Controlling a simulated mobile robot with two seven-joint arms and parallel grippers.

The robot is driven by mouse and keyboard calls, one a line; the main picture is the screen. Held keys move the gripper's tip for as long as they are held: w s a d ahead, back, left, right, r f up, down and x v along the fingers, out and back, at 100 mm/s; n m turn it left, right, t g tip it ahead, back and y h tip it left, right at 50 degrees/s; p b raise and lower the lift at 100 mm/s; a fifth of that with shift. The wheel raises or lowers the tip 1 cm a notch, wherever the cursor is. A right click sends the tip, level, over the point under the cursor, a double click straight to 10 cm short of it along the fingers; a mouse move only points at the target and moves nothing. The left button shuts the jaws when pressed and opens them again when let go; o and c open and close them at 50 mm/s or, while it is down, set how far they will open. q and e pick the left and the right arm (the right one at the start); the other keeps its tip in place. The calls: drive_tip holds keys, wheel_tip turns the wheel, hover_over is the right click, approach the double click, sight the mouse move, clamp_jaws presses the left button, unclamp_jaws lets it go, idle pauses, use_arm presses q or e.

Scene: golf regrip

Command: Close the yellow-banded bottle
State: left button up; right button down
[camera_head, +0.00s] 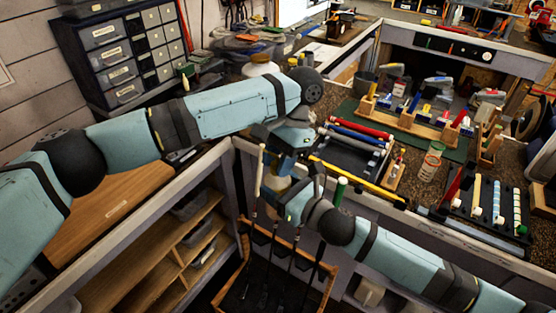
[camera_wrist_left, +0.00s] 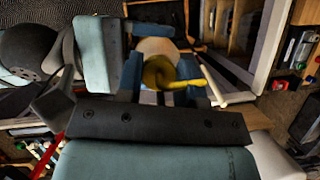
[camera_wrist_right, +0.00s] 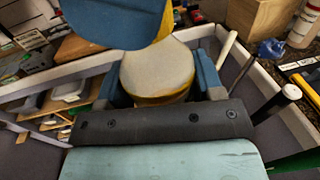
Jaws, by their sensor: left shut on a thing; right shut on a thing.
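My right gripper (camera_wrist_right: 158,80) is shut on the yellow-banded bottle (camera_wrist_right: 156,66), a pale, wide body with a yellow band on its near side. My left gripper (camera_wrist_left: 165,82) is shut on a yellow cap (camera_wrist_left: 158,72) with a thin spout pointing right. The pale bottle shows just behind the cap in the left wrist view (camera_wrist_left: 155,46). In the head view my left gripper (camera_head: 290,145) is directly above my right gripper (camera_head: 293,190), and the bottle is mostly hidden between them. I cannot tell whether the cap touches the bottle's mouth.
A wooden-framed bin of golf clubs (camera_head: 285,265) stands below the grippers. Pale bench edges run close on both sides. A drawer cabinet (camera_head: 120,55) stands at back left.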

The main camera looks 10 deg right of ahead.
use_arm(q)
drive_tip(key=m+t, duration=0.1)
drive_tip(key=m, duration=0.4)
drive_tip(key=shift+t+y, duration=0.4)
drive_tip(key=m+t, duration=0.2)
drive_tip(key=m, duration=0.3)
drive_tip(key=m+t, duration=0.1)
drive_tip(key=m, duration=0.1)
drive_tip(key=m+h, duration=0.1)
drive_tip(key=m, duration=0.2)
drive_tip(key=shift+t, duration=0.4)
drive_tip(key=m+h, duration=0.1)
drive_tip(key=m, duration=0.2)
drive_tip(key=m+t+h, duration=0.1)
drive_tip(key=m, duration=0.2)
drive_tip(key=o, duration=0.9)
drive_tip(key=shift+d+f, duration=0.1)
drive_tip(key=shift+r, duration=2.3)
